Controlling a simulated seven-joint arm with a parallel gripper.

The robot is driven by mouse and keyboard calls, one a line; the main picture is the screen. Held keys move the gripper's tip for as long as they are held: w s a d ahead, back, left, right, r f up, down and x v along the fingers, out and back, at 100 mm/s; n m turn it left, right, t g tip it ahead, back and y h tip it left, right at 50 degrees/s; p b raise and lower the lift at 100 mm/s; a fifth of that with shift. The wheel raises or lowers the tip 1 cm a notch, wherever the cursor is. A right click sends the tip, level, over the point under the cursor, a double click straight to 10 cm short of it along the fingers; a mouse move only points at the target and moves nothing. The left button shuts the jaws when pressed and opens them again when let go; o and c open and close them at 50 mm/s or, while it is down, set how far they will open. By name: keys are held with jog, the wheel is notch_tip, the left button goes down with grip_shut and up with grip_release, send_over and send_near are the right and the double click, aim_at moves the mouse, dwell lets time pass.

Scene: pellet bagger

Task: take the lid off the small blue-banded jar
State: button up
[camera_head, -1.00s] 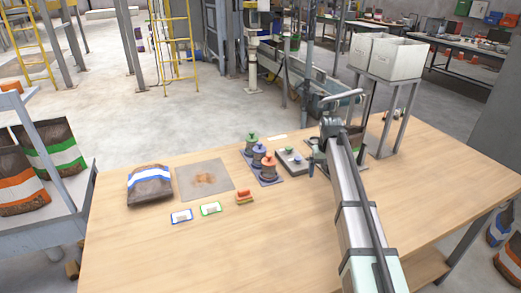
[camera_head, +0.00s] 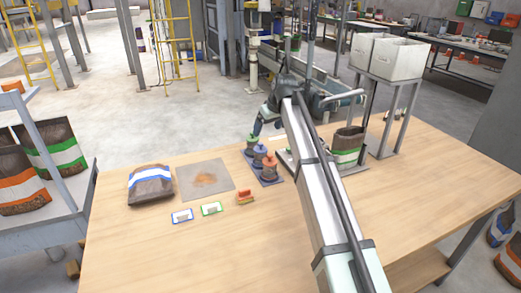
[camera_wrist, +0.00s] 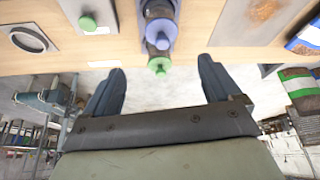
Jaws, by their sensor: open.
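A row of small jars stands on a grey-blue mat on the table. The middle jar has a blue lid with a knob (camera_head: 259,151) and is the likely blue-banded one; its band is too small to make out. In the wrist view its blue lid (camera_wrist: 161,36) shows near the top centre. An orange-lidded jar (camera_head: 269,164) is in front of it. A green-lidded jar (camera_wrist: 159,66) stands at the row's far end, partly hidden in the head view. My gripper (camera_head: 257,124) is open and empty near the far end of the row, apart from the jars.
A grey plate with a green knob (camera_wrist: 88,24) is beside the row. A dark green-banded bag (camera_head: 348,142) stands to the right. A blue-banded bag (camera_head: 151,186) and a stained grey sheet (camera_head: 203,181) lie left.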

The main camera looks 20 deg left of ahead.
aim_at(261, 143)
jog(key=x, duration=0.5)
jog(key=shift+f, duration=0.1)
jog(key=shift+a+x, duration=0.2)
jog(key=shift+x, duration=2.4)
jog(key=shift+s, duration=0.1)
jog(key=c, duration=1.1)
jog(key=shift+c, duration=0.2)
